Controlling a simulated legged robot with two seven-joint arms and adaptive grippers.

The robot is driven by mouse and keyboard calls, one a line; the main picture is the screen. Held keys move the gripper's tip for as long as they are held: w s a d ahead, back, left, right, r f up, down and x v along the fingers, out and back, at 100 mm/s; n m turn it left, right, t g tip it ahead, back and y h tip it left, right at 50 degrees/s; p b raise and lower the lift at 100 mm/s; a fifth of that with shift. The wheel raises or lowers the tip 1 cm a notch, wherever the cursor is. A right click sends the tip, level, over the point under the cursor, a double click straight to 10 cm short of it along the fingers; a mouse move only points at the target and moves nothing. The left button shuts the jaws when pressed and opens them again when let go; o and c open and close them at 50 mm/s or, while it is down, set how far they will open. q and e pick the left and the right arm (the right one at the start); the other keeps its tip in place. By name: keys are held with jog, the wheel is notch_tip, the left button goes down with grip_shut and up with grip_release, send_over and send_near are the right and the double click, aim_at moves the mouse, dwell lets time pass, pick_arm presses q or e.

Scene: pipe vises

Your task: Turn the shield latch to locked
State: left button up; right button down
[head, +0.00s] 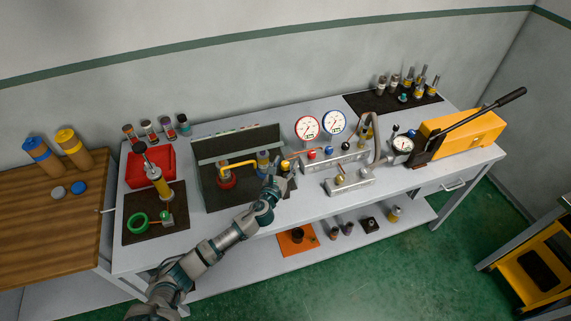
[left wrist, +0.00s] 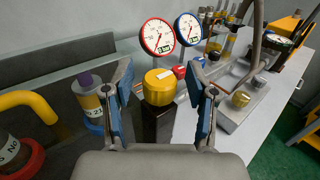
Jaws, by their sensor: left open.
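The likely shield latch is a yellow round knob (left wrist: 160,87) with a small pale bar on top. It sits on a black post (left wrist: 157,123) beside the dark grey shield box (head: 210,192). In the head view the knob (head: 286,167) is partly covered by my left gripper (head: 279,178). That gripper (left wrist: 165,95) is open, its two blue-padded fingers on either side of the knob in the left wrist view. No contact can be made out. The latch's markings cannot be read. My right gripper is not in view.
A red gauge (head: 307,127), a blue gauge (head: 333,122) and a metal block (head: 350,182) are to the right. The bench front at the right is clear.

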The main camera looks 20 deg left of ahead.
pick_arm(q)
jog(key=shift+w, duration=0.2)
jog(key=shift+c, duration=0.2)
grip_shut()
